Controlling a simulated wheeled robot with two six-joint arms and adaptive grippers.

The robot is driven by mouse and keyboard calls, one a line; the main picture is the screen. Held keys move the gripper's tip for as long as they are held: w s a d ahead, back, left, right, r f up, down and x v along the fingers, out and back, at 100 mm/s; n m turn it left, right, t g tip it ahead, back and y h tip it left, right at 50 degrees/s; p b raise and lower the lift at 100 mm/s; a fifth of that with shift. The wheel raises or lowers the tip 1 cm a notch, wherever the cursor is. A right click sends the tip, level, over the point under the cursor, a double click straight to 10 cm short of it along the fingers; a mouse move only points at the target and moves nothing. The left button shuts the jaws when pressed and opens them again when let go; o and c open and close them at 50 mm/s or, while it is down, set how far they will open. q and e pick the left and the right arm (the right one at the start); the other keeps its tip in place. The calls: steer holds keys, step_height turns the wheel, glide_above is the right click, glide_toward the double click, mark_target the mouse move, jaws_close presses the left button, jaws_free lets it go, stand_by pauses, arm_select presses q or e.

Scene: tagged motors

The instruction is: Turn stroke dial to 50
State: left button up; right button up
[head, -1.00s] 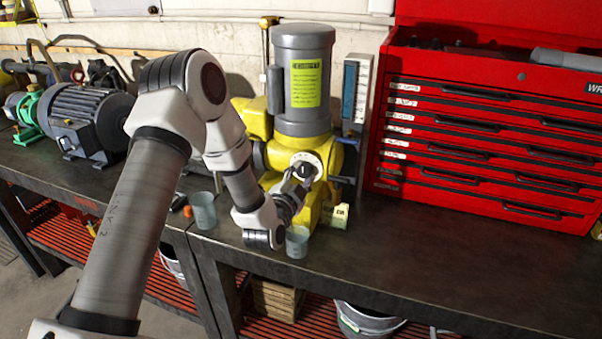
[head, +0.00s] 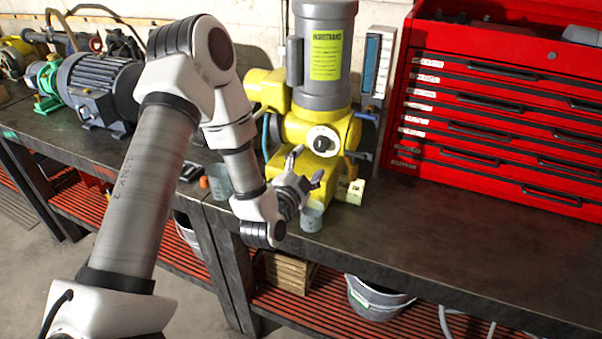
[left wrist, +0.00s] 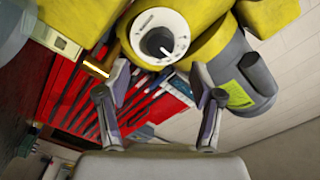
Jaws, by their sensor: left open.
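The stroke dial (head: 323,141) is a white ring with a dark centre knob on the front of the yellow pump (head: 295,127), below its grey motor (head: 325,70). In the left wrist view the dial (left wrist: 160,37) shows with a slot-like mark at its centre; I cannot read its scale. My left gripper (head: 308,165) is open and empty, apart from the dial, in front of and a little below it. In the left wrist view its fingers (left wrist: 163,85) are spread, with the dial beyond the tips. My right gripper is not in view.
A small clear cup (head: 312,217) stands below my left gripper, and another (head: 219,182) to its left. The red tool chest (head: 480,120) is at the right. The bench front right (head: 430,235) is clear.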

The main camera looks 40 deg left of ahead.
arm_select(q)
steer(key=v, duration=0.5)
steer(key=shift+s, duration=0.15)
steer(key=d+f+m+h, duration=0.1)
steer(key=f, duration=0.2)
steer(key=s+d+f+m+g+h, duration=0.1)
steer(key=d+f, duration=0.1)
steer(key=f, duration=0.2)
steer(key=s+d+f+m+g, duration=0.1)
steer(key=d+f, duration=0.1)
steer(key=f, duration=0.1)
steer(key=shift+s+f+h, duration=0.15)
steer(key=shift+s+h, duration=0.1)
steer(key=shift+h, duration=0.15)
steer(key=s+d+f+n+g+h, duration=0.1)
steer(key=s+d+f+g, duration=0.15)
steer(key=f, duration=0.35)
steer(key=s+d+f+g+h, duration=0.1)
steer(key=s+d+f+g, duration=0.1)
steer(key=s+f+g, duration=0.3)
steer(key=s+d+f+n+g, duration=0.1)
steer(key=s+f+n+g, duration=0.3)
steer(key=s, duration=0.3)
steer(key=s+f+n+g, duration=0.4)
steer(key=s+f+n, duration=0.1)
steer(key=s, duration=0.3)
steer(key=shift+s+d+f+n, duration=0.25)
steer(key=shift+d+f+n, duration=0.1)
steer(key=shift+d+n, duration=0.05)
